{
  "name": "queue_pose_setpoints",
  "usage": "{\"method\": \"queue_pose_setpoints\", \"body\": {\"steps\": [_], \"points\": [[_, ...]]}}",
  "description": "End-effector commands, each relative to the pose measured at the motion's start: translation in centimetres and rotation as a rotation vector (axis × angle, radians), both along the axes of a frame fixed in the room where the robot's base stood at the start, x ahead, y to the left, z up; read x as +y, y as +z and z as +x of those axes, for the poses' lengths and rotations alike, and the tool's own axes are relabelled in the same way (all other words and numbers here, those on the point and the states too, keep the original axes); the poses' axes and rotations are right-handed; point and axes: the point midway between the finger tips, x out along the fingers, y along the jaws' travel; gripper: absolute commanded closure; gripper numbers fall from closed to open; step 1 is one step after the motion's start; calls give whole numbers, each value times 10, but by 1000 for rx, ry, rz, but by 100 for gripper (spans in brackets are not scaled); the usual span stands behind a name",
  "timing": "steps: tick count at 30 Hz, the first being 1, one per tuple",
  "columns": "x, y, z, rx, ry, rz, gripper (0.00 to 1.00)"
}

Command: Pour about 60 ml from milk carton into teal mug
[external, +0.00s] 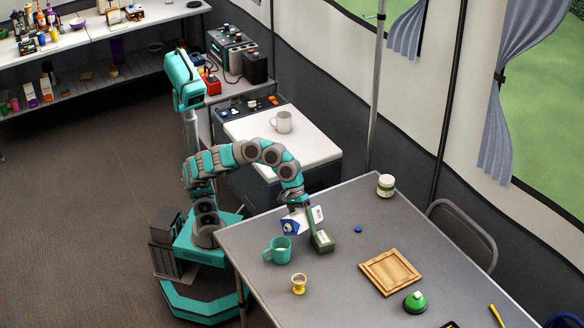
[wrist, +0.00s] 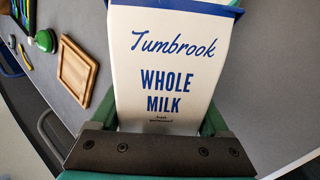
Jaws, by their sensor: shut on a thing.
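The milk carton (external: 300,219) is white with blue trim. It is tipped well over, its blue-marked top towards the lower left, close above and beside the teal mug. In the wrist view, the carton's label side (wrist: 165,75) fills the middle and reads "Whole Milk". My gripper (external: 308,224) is shut on the carton, with green fingers along both its sides in the wrist view. The teal mug (external: 279,253) stands upright near the table's left edge, its handle to the left. I cannot make out any milk stream or the level in the mug.
On the grey table (external: 340,290) are a yellow cup (external: 299,284) just in front of the mug, a small blue cap (external: 358,229), a wooden board (external: 390,272), a green-topped item (external: 415,301) and a white jar (external: 386,185). A chair (external: 465,232) stands beyond the far edge.

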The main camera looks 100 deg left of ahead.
Motion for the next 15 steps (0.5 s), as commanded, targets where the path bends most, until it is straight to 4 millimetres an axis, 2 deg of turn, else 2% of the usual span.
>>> {"method": "queue_pose_setpoints", "body": {"steps": [8, 14, 15], "points": [[0, 1, 0, 13, 0, -23, 84], [0, 4, 0, 58, -1, -111, 84], [0, -1, 0, 74, 1, -152, 84]]}}
